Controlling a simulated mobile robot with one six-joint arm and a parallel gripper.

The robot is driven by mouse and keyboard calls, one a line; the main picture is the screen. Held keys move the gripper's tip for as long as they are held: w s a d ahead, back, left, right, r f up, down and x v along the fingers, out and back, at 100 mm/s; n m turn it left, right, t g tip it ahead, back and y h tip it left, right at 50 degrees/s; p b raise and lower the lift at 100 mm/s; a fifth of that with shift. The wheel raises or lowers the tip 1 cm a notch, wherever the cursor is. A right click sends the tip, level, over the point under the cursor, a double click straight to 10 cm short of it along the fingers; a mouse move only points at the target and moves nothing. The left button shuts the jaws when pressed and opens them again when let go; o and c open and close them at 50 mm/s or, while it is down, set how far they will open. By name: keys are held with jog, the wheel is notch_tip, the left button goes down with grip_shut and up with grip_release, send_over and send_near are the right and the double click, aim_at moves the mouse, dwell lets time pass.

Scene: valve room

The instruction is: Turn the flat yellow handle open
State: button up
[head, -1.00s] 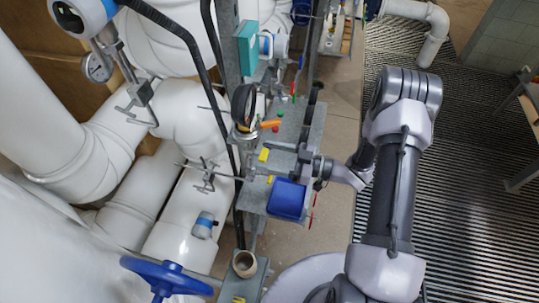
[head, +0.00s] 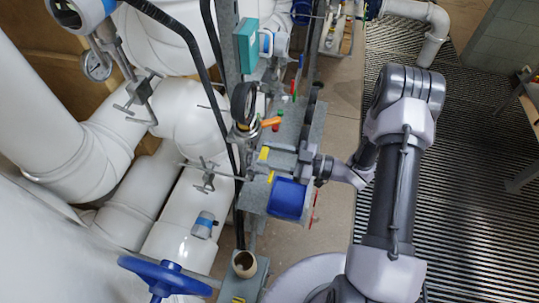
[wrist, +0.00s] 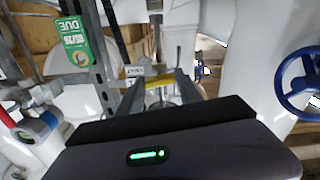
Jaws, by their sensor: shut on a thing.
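The flat yellow handle (wrist: 159,84) shows in the wrist view between the two fingers of my gripper (wrist: 158,90), near their tips. My gripper is shut on it. In the head view my gripper (head: 274,160) reaches in from the right, and a small yellow piece (head: 263,153) shows by its fingertips. The fingers and the gripper body hide much of the handle, so its exact angle is hard to tell.
A blue handwheel (head: 165,276) is at lower left. Large white pipes fill the left; grated floor lies right.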

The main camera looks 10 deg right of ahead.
jog(key=n+b, duration=0.3)
jog(key=n, duration=0.1)
jog(key=n+b, duration=0.2)
jog(key=n, duration=0.3)
jog(key=n+b, duration=0.3)
jog(key=n, duration=0.1)
jog(key=shift+f+b, duration=0.25)
jog(key=shift+b, duration=0.05)
jog(key=shift+r+n+b, duration=0.1)
jog(key=shift+n+b, duration=0.95)
jog(key=shift+n, duration=0.35)
jog(key=shift+r+n, duration=0.1)
jog(key=shift+n, duration=0.2)
jog(key=o, duration=1.4)
jog(key=shift+s, duration=0.1)
jog(key=p+v, duration=0.2)
jog(key=v, duration=1.5)
jog(key=shift+s+d, duration=0.1)
jog(key=shift+d, duration=0.1)
